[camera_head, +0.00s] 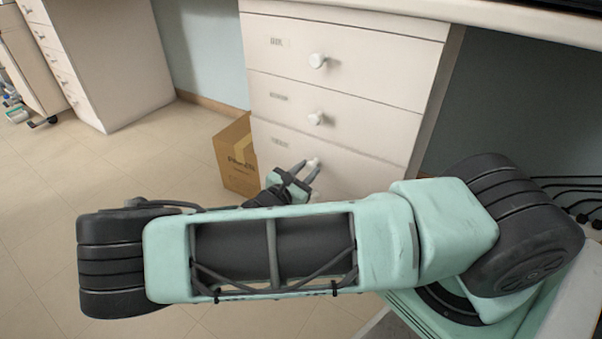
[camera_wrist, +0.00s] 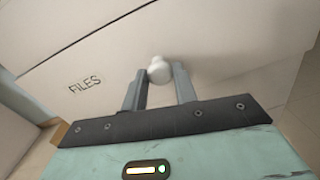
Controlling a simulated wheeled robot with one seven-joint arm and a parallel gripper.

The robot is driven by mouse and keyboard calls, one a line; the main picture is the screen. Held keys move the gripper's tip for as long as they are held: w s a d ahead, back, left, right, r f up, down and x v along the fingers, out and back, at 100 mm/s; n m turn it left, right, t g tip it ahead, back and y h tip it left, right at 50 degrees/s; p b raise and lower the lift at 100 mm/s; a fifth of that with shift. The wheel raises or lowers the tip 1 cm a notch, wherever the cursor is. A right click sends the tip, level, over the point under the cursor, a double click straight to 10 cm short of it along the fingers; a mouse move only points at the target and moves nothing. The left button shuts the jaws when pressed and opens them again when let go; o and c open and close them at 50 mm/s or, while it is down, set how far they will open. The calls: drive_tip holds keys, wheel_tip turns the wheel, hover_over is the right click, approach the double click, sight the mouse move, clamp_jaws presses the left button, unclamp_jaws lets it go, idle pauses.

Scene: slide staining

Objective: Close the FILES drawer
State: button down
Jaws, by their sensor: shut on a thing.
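The FILES drawer (camera_wrist: 235,75) is the bottom one of three white drawers in the desk. Its front (camera_head: 345,177) looks about level with the drawers above in the head view, though my arm hides its lower part. Its round white knob (camera_wrist: 159,70) shows in the wrist view, and also in the head view (camera_head: 313,163). My gripper (camera_wrist: 160,82) is at this knob, with one finger on each side, shut on it. The FILES label (camera_wrist: 86,84) is left of the knob in the wrist view.
Two upper drawers with knobs (camera_head: 317,60) look shut. A cardboard box (camera_head: 236,160) stands on the floor against the left side of the drawer unit. The tiled floor (camera_head: 130,165) to the left is clear. Another white cabinet (camera_head: 110,60) stands at the back left.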

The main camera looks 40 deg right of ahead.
drive_tip(key=shift+w+d, duration=0.2)
drive_tip(key=shift+d, duration=0.45)
drive_tip(key=c, duration=1.1)
unclamp_jaws()
drive_tip(key=shift+d, duration=0.1)
drive_tip(key=p+v, duration=0.3)
drive_tip(key=v, duration=1.4)
drive_tip(key=shift+a+p, duration=0.2)
drive_tip(key=shift+p, duration=0.2)
drive_tip(key=shift+s, duration=0.15)
